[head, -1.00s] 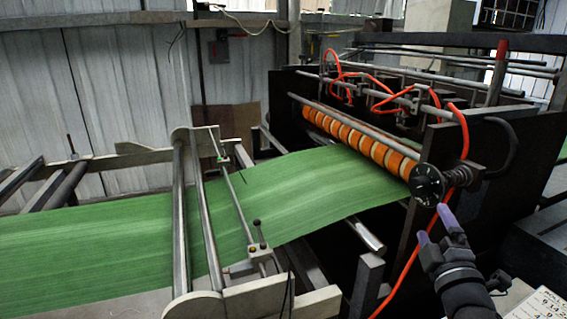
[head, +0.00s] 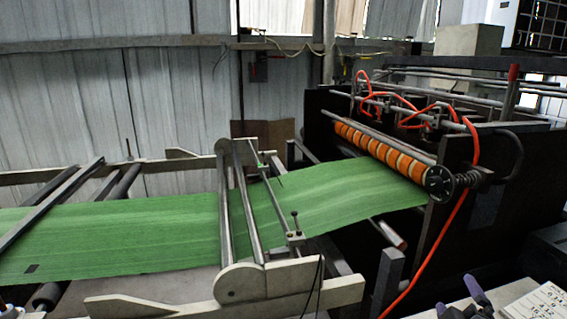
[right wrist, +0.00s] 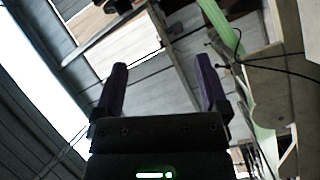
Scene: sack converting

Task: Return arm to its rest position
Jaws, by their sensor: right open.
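My right gripper (head: 459,299) shows at the bottom right edge of the head view, with two purple fingers and the arm behind them cut off by the frame. In the right wrist view, its two purple fingers (right wrist: 162,65) stand apart with nothing between them, pointing up toward the roof. The gripper is open and empty. It is below and in front of the machine's black dial (head: 439,184), apart from it. I do not make out my left gripper in either view.
A green sheet (head: 120,235) runs across rollers into the dark machine with orange rollers (head: 380,152). A red hose (head: 440,252) hangs down near my right gripper. A pale frame plate (head: 240,283) stands in front. A printed white card (head: 545,303) lies at bottom right.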

